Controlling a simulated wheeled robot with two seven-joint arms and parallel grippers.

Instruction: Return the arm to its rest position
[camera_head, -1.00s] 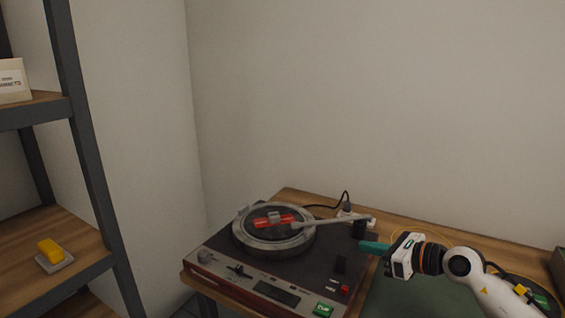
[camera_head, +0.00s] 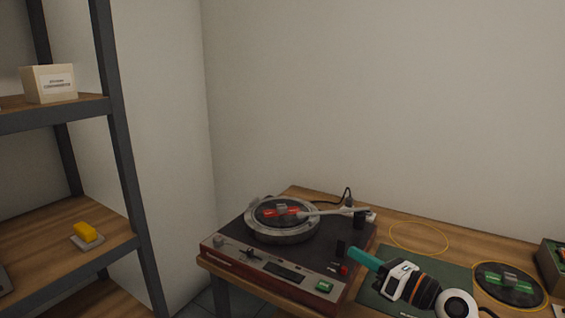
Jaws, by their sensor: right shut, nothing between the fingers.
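The turntable (camera_head: 233,262) stands on the wooden table at the bottom centre. A dark record with a red and grey label piece (camera_head: 281,210) lies on its silver platter (camera_head: 283,237). The pale tonearm (camera_head: 335,212) reaches from its pivot at the back right to the left, its head end at the record. Whether it touches the record is too small to tell. My right gripper (camera_head: 364,257) has teal fingers, shut and empty, pointing left at the turntable's right front, apart from the tonearm. My left gripper is not in view.
A green mat (camera_head: 452,278) lies under my right gripper. Another record (camera_head: 509,284) and a yellow ring (camera_head: 418,238) lie to the right, with a green box (camera_head: 553,266) at the edge. A shelf (camera_head: 122,160) with a yellow block (camera_head: 86,232) stands at left.

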